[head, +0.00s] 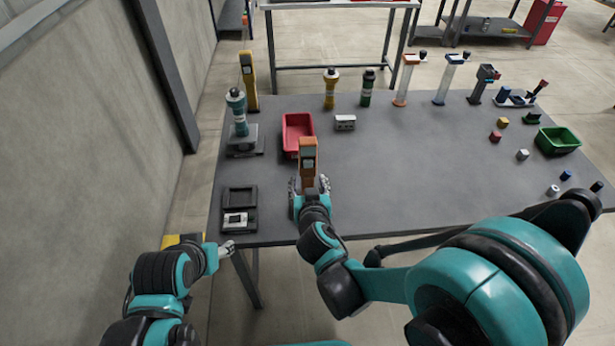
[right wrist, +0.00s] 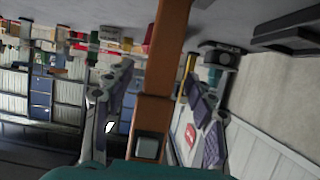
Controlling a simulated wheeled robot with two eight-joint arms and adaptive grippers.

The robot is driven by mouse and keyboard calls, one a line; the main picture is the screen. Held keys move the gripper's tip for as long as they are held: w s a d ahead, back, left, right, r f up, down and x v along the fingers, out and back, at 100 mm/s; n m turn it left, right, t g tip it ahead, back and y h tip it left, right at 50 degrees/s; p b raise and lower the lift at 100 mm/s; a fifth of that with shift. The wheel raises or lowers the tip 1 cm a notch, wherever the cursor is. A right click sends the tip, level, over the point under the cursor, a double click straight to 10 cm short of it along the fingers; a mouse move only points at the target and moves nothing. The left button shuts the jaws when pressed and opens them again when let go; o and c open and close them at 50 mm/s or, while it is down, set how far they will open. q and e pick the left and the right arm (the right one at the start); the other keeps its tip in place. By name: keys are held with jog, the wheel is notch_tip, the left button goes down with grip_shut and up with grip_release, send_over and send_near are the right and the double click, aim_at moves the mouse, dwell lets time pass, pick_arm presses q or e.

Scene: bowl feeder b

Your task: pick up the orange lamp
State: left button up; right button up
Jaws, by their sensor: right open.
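The orange lamp (head: 308,153), an upright orange body with a grey panel, stands over the near left part of the table, in front of the red bin. My right gripper (head: 309,184) is at its lower part, with one finger on either side. In the right wrist view the orange lamp (right wrist: 155,100) runs as a long bar between the spread fingers of the right gripper (right wrist: 160,85), with gaps beside it. The lamp's foot is hidden behind the gripper. My left gripper (head: 228,247) is low at the table's near left edge, away from the lamp; its jaws are too small to read.
A red bin (head: 298,131) lies just behind the lamp, with a small grey box (head: 345,123) to its right. A teal device (head: 237,112) and a black tray (head: 240,209) are at left. Several upright tools line the back. A green bin (head: 557,141) is at right. The table's middle is clear.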

aim_at(308, 170)
jog(key=shift+s+r, duration=0.1)
jog(key=c, duration=0.3)
grip_shut()
notch_tip(308, 170, up, 5)
jog(key=p, duration=0.3)
jog(key=s+d+r+p, duration=0.5)
jog(key=s+d+r, duration=0.1)
jog(key=d, duration=0.3)
jog(key=shift+s+d+p, duration=0.2)
jog(key=shift+s+p, duration=0.2)
jog(key=shift+s, duration=0.05)
